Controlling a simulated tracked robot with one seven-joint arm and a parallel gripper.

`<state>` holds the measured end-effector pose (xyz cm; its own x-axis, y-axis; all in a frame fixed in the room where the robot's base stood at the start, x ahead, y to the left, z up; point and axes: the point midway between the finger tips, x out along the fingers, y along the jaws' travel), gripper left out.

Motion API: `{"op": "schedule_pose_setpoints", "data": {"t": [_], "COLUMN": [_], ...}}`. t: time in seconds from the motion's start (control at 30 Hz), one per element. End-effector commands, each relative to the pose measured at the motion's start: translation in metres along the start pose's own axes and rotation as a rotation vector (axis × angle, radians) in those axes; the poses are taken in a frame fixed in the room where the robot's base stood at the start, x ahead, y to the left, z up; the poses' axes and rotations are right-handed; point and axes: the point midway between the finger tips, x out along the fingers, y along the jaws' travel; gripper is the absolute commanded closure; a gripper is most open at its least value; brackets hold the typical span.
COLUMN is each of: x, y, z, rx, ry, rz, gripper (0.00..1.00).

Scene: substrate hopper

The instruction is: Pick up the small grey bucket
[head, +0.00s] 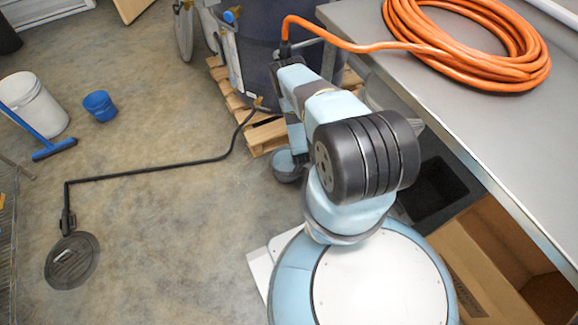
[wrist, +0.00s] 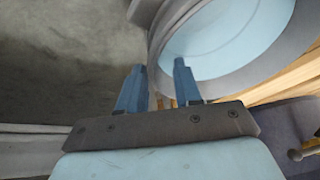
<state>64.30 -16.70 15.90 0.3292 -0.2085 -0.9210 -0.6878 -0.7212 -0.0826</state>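The small grey bucket (head: 286,168) stands on the floor beside the wooden pallet, under the end of my arm in the head view. In the wrist view the bucket's grey rim (wrist: 160,40) fills the upper right, with a pale blue surface inside it. My gripper (wrist: 157,68) is open, its two blue fingers apart at the bucket's near edge. The rim passes close to the fingertips; I cannot tell whether its wall is between them or whether they touch it. In the head view my arm hides the fingers.
The wooden pallet (head: 262,134) with a large dark barrel (head: 262,50) stands right behind the bucket. A metal bench (head: 450,125) with a coiled orange hose (head: 480,45) is at right. A black hose (head: 150,175) and a drain cover (head: 72,262) lie at left. Floor left of the bucket is mostly clear.

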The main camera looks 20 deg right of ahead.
Motion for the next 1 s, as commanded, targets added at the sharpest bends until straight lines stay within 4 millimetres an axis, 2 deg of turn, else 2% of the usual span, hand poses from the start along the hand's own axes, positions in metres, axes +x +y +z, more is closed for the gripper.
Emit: {"op": "schedule_pose_setpoints", "data": {"t": [0.1,0.3,0.6,0.93,1.0], "x": [0.016,0.032,0.035,0.034,0.034], "y": [0.004,0.007,0.004,0.003,0.003], "z": [0.003,0.004,0.005,0.006,0.006], "rx": [-0.003,-0.002,-0.006,-0.008,-0.009], "ry": [0.0,0.001,0.0,-0.001,-0.001], "rz": [-0.001,-0.001,-0.002,-0.004,-0.004], "gripper": [0.66,0.66,0.66,0.98,1.0]}}
